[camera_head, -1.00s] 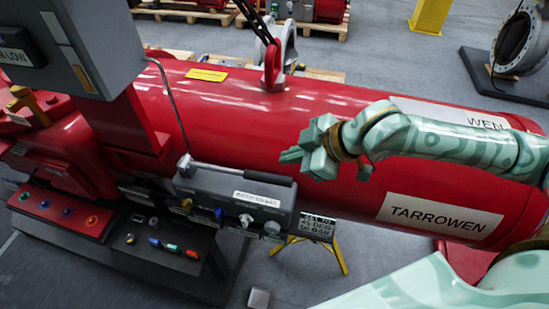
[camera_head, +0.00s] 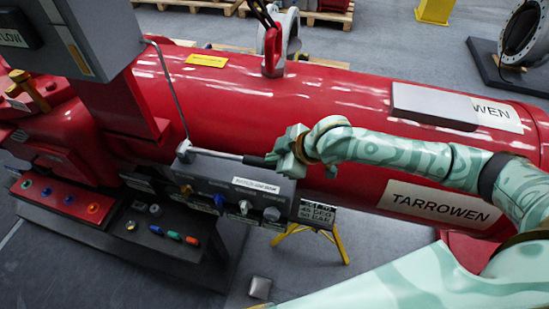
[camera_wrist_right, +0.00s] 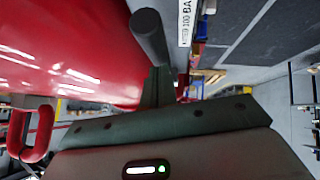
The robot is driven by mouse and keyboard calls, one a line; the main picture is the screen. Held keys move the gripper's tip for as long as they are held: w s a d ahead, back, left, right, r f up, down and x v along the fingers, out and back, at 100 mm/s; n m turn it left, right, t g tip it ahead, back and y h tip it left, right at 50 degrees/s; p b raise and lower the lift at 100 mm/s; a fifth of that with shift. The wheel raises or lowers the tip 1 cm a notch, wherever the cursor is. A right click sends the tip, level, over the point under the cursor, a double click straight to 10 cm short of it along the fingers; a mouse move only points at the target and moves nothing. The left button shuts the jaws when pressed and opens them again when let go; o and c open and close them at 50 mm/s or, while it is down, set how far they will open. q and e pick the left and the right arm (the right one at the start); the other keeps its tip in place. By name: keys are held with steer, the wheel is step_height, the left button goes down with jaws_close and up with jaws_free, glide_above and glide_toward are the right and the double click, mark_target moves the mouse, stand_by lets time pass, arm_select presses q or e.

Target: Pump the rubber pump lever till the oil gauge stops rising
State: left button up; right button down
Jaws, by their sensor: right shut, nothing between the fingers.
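The pump lever is a grey rod with a black rubber grip (camera_head: 258,161), lying almost level above the grey pump box (camera_head: 230,188). My right gripper (camera_head: 279,152) is at the grip's free right end, with its fingers shut and nothing between them. A small round fitting (camera_head: 271,214) on the box front may be the gauge, but no reading is legible. My left gripper is not seen.
A big red cylinder (camera_head: 345,100) lies behind the lever. A grey cabinet (camera_head: 80,35) stands at upper left. A red button panel (camera_head: 62,199) and markers (camera_head: 173,235) are at lower left. A flat grey block (camera_head: 434,106) shows before the upper label.

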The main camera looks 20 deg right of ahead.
mark_target(275, 166)
steer(key=shift+f, duration=0.2)
steer(key=shift+s+d+f, duration=0.1)
steer(key=shift+d+f, duration=0.1)
steer(key=shift+f, duration=1.15)
steer(key=shift+r, duration=0.1)
